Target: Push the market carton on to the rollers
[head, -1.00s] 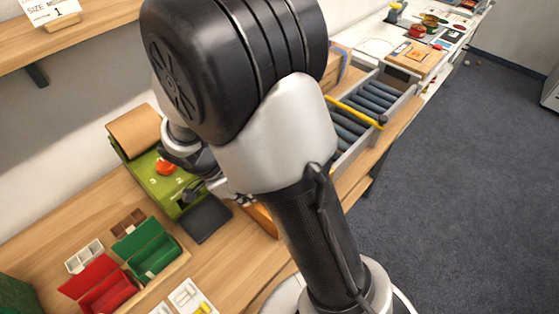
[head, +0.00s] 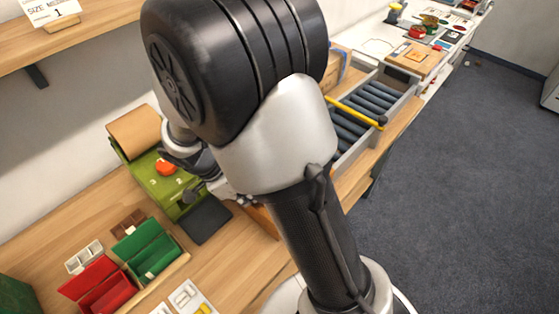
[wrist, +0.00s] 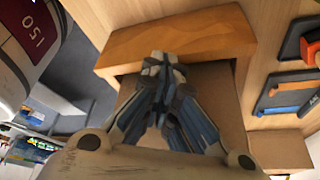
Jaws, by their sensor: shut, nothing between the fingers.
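The rollers (head: 350,125) show in the head view right of my arm, as a grey-framed bed of dark rollers with a yellow bar across it. An orange-brown box-like thing (head: 263,221) shows only in part beneath my arm. In the wrist view an orange-brown edge (wrist: 185,38) and a brown panel (wrist: 212,88) lie just beyond my gripper (wrist: 163,68); these may be the market carton, but I cannot be sure. My gripper is shut and empty, its fingertips together in front of the panel. I cannot tell whether they touch it. In the head view my arm hides most of this area.
A green machine (head: 165,180) and a dark pad (head: 205,220) stand left of my gripper. Red (head: 100,285) and green (head: 150,250) boxes lie at the front left. A cardboard box (head: 337,66) stands behind the rollers. The floor (head: 460,200) at right is clear.

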